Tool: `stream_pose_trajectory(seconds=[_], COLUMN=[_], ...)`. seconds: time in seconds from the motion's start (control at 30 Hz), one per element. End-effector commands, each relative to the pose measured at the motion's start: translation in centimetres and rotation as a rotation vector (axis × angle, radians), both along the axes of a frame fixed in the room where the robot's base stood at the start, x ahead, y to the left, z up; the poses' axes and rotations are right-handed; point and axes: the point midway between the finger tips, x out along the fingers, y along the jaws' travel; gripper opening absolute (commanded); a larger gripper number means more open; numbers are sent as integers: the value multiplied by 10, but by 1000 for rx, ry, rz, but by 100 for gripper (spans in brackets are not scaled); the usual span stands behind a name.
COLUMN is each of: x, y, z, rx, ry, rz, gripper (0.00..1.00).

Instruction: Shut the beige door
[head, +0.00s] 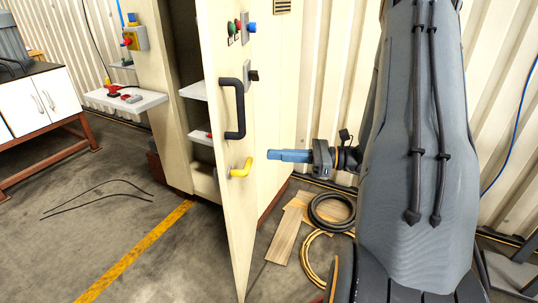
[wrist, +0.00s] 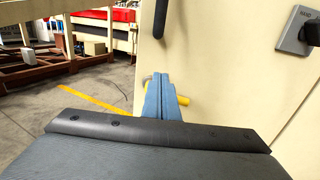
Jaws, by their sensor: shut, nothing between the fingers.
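The beige door (head: 227,145) of a beige cabinet stands open in the head view, its edge toward me. A dark handle (head: 234,108) and a yellow handle (head: 241,169) are on its outer face. My gripper (head: 275,156), with blue fingers, is shut and empty just right of the door near the yellow handle. In the wrist view my gripper (wrist: 160,82) is in front of the door (wrist: 220,70) and partly covers the yellow handle (wrist: 181,100). I cannot tell whether the fingers touch the door.
Cabinet shelves (head: 196,91) show behind the door. Coiled hoses (head: 331,211) and wooden boards (head: 287,228) lie on the floor below my gripper. Thin dark cables (head: 98,190) lie left of the yellow floor line (head: 140,250). The floor left of the door is mostly clear.

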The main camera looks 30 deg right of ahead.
Motion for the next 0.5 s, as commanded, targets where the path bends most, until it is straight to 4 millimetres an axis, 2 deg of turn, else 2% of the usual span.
stream_pose_trajectory(seconds=[0.03,0.3,0.5], x=[5,33,48], y=[11,58,84], z=[2,2,2], rx=[1,0,-1], ry=[2,1,2], rz=[5,10,10], gripper=[0,0,0])
